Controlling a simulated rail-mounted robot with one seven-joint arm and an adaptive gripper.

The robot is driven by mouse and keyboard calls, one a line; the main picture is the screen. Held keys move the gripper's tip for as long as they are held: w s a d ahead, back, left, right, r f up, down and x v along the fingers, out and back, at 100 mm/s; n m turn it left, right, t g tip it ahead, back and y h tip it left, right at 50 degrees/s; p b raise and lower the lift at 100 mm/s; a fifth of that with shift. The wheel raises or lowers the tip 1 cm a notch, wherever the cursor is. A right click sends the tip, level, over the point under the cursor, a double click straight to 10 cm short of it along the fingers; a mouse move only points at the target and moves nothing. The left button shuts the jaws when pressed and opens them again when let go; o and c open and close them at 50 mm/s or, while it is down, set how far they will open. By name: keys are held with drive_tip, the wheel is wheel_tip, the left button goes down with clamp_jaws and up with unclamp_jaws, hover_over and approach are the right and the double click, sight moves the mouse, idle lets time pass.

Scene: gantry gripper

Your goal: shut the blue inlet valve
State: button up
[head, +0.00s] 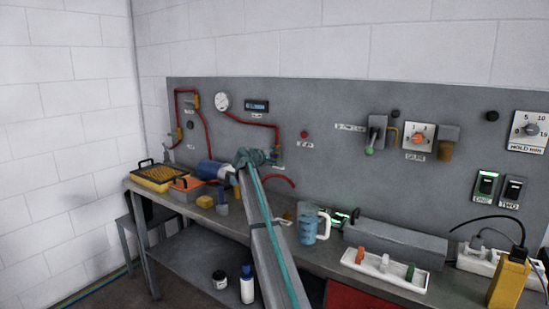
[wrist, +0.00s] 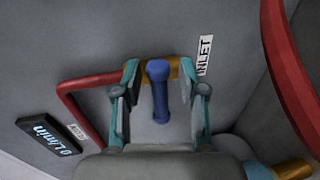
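The blue inlet valve shows in the wrist view as a blue handle (wrist: 159,95) on a brass body (wrist: 174,68), in line with a red pipe (wrist: 90,82). The handle appears to lie across the pipe's line. An INLET label (wrist: 205,55) is beside it on the grey panel. My gripper (wrist: 160,88) is open, with one teal finger on each side of the handle and a visible gap at both. In the head view my gripper (head: 250,158) is at the panel and hides most of the valve.
A small display (wrist: 48,135) reads 0 L/min. A thick red hose (wrist: 288,70) curves close on the right of the wrist view. On the bench are a blue cylinder (head: 211,168), a jug (head: 309,226) and a white tray (head: 398,277) with several small items.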

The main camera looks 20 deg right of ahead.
drive_tip(key=shift+a, duration=0.1)
drive_tip(key=v, duration=1.2)
